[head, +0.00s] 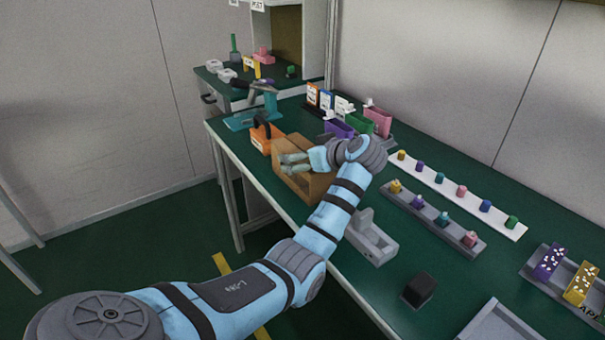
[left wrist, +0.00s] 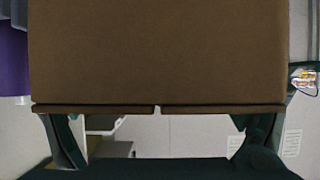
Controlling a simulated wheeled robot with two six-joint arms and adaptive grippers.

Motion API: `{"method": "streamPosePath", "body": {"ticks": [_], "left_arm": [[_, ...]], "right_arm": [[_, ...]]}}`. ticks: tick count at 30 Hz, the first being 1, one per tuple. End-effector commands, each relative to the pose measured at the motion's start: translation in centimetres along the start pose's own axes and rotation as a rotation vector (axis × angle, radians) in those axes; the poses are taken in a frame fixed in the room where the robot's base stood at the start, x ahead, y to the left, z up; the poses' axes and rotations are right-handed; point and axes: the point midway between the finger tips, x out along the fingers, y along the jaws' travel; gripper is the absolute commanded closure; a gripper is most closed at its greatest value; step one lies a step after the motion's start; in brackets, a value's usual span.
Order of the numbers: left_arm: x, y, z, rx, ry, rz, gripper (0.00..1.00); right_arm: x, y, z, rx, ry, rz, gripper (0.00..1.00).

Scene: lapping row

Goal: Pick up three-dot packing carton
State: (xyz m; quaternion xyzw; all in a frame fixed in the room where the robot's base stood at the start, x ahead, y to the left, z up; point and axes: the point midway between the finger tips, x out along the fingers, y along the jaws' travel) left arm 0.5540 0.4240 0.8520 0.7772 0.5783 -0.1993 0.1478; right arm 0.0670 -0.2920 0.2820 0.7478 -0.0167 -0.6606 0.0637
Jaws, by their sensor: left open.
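A brown open-topped carton (head: 312,188) stands on the green bench, and my left arm reaches over it. My left gripper (head: 284,164) is open, its two fingers pointing left at the carton's upper part. In the left wrist view a plain brown carton face (left wrist: 160,55) fills most of the picture, very close. The open fingers (left wrist: 160,142) show low at either side of it. I see no dots on the carton's visible faces. The wrist partly hides its far right side. I cannot tell whether the fingers touch it. My right gripper is not in view.
An orange box with a black handle (head: 258,139) stands just behind the carton. A grey fixture (head: 371,240) and a black block (head: 419,289) lie nearer. Purple (head: 549,262) and yellow (head: 579,284) white-spotted blocks stand at right. Colored pegs line a white strip (head: 446,187).

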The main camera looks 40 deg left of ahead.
Motion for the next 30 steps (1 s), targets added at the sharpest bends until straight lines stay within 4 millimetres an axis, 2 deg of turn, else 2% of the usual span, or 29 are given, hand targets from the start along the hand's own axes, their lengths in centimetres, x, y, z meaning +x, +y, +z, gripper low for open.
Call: {"method": "streamPosePath", "body": {"ticks": [2,14,23,26,30], "left_arm": [[-0.1,0.0,-0.1,0.000,0.000,0.001,0.09],[-0.1,0.1,0.0,0.001,-0.001,0.001,0.73],[-0.3,0.1,-0.3,0.000,-0.001,0.001,0.74],[-0.8,0.1,-1.3,-0.001,0.000,0.002,0.74],[-2.4,0.1,-4.2,-0.004,0.001,0.003,0.74]], "right_arm": [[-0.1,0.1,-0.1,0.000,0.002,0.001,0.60],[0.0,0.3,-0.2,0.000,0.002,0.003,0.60],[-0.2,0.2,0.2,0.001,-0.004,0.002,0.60],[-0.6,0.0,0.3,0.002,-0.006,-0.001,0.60],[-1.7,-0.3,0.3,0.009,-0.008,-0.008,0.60]]}}
